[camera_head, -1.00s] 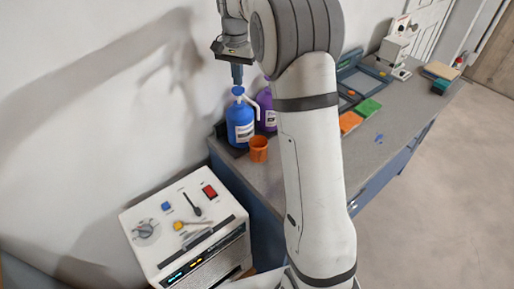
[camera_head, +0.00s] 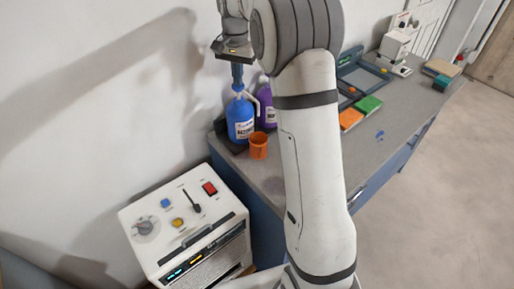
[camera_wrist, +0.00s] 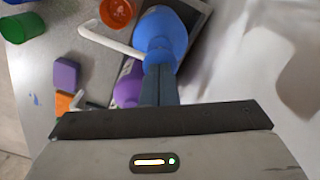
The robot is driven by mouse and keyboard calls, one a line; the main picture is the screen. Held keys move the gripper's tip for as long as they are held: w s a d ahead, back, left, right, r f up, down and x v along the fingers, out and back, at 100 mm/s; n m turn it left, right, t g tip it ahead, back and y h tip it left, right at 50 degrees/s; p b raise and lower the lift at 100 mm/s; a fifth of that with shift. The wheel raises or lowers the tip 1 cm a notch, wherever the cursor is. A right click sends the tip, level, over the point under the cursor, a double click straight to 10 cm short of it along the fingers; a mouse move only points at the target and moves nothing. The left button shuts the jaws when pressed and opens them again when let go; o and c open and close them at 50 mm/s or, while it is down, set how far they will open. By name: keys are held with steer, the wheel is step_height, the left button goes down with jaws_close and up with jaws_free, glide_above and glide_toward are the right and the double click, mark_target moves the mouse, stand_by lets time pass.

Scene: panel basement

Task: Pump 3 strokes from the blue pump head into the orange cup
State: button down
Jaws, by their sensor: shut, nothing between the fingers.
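The blue pump bottle (camera_head: 240,124) stands upright by the wall on the grey bench. Its blue pump head (camera_head: 238,89) is on top, with a white spout pointing right. My gripper (camera_head: 237,82) is shut and empty, pointing down with its fingertips at the top of the pump head. In the wrist view my fingers (camera_wrist: 160,82) cover part of the blue pump bottle (camera_wrist: 161,38), and the white spout (camera_wrist: 108,41) reaches left towards the cup. Whether the fingertips touch the head is hard to tell. The orange cup (camera_head: 258,146) stands upright in front of the bottle, below the spout's end.
A purple bottle (camera_head: 266,116) stands close behind the blue one. A white control box (camera_head: 185,225) with knobs stands at the front left.

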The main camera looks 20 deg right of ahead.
steer(key=shift+f+b, duration=0.65)
steer(key=shift+f, duration=0.75)
steer(key=shift+r+p, duration=1.75)
steer(key=shift+r, duration=0.25)
step_height(320, 180, up, 6)
steer(key=p, duration=0.5)
